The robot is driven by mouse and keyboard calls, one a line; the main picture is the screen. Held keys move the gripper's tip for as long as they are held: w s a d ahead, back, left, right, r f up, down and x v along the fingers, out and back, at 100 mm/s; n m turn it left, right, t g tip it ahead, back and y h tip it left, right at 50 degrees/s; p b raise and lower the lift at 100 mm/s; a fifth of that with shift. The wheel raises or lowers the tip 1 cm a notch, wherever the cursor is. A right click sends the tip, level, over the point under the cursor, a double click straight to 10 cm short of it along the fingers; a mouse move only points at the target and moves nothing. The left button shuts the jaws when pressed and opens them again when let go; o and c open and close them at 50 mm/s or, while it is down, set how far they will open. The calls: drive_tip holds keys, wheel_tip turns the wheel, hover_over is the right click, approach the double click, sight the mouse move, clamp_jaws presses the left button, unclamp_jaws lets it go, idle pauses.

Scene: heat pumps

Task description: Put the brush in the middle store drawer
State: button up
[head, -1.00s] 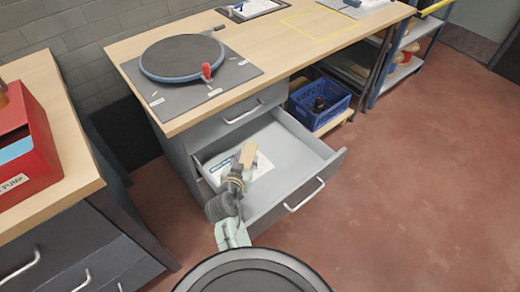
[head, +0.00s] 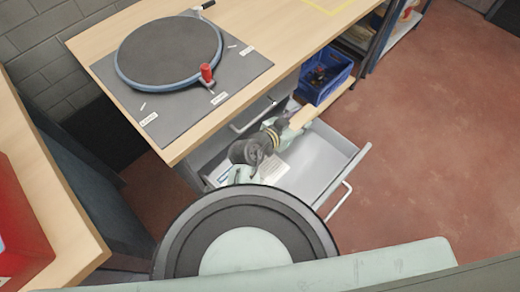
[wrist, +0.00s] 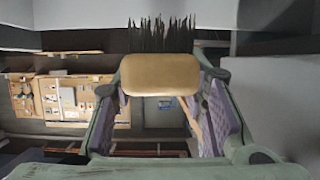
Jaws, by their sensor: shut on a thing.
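The brush (wrist: 160,75), a pale wooden block with dark bristles, is between my gripper's fingers in the wrist view. My gripper (wrist: 160,88) is shut on it. In the head view the brush (head: 301,118) and my gripper (head: 284,127) are over the back of the open drawer (head: 354,163), near the cabinet front. Whether the brush touches the drawer cannot be told. The drawer is grey with a silver handle and stands pulled out below a closed one.
The worktop (head: 262,48) with a round dark turntable (head: 170,50) and red knob overhangs the drawer. A blue crate (head: 328,83) stands close to the right. A red box (head: 22,225) sits on the left bench. The floor at right is clear.

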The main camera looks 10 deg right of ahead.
wheel_tip(320, 180, down, 9)
drive_tip(key=shift+d+r+p, duration=0.1)
drive_tip(key=shift+d+p, duration=0.05)
drive_tip(key=shift+p, duration=0.65)
drive_tip(key=shift+f, duration=0.5)
drive_tip(key=shift+f+b, duration=0.2)
drive_tip(key=shift+b, duration=0.1)
drive_tip(key=o, duration=1.3)
